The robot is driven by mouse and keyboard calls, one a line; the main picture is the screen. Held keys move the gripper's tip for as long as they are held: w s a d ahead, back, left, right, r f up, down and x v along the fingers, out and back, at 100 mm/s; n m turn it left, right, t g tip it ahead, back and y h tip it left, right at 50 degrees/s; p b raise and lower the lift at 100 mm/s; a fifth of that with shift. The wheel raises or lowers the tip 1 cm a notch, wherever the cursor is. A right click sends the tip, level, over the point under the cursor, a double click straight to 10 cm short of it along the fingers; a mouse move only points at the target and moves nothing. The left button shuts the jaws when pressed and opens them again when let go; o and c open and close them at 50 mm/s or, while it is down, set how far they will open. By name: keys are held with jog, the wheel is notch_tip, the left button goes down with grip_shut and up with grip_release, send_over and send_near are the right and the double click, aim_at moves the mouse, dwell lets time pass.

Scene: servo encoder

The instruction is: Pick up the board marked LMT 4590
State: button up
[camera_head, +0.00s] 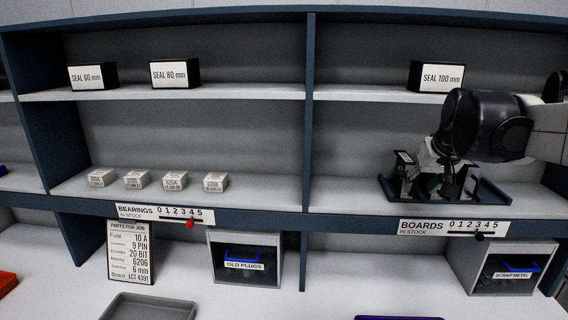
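Several upright green boards (408,172) stand in a dark tray (490,192) on the right middle shelf, above the BOARDS label. One has a small white tag at its top, too small to read, so I cannot tell which board is LMT 4590. My gripper (450,187) reaches in from the right and points down over the tray, among or just in front of the boards. The arm's wrist and the gripper hide part of the tray and boards. I cannot tell whether the fingers are apart or closed on a board.
A shelf board runs above my arm, with a SEAL 100 mm box (436,76) on it. A dark upright divider (309,120) stands left of the tray. Several bearing boxes (175,181) sit on the left shelf. A parts list (130,252) reads Board LCT 4391.

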aim_at(413, 165)
jog(key=w, duration=0.2)
jog(key=w+d, duration=0.1)
jog(key=w, duration=0.2)
jog(key=w+p, duration=0.1)
jog(key=w, duration=0.1)
jog(key=shift+w+d, duration=0.2)
jog(key=shift+w, duration=0.2)
jog(key=x, duration=0.5)
jog(key=shift+w, duration=0.15)
grip_shut()
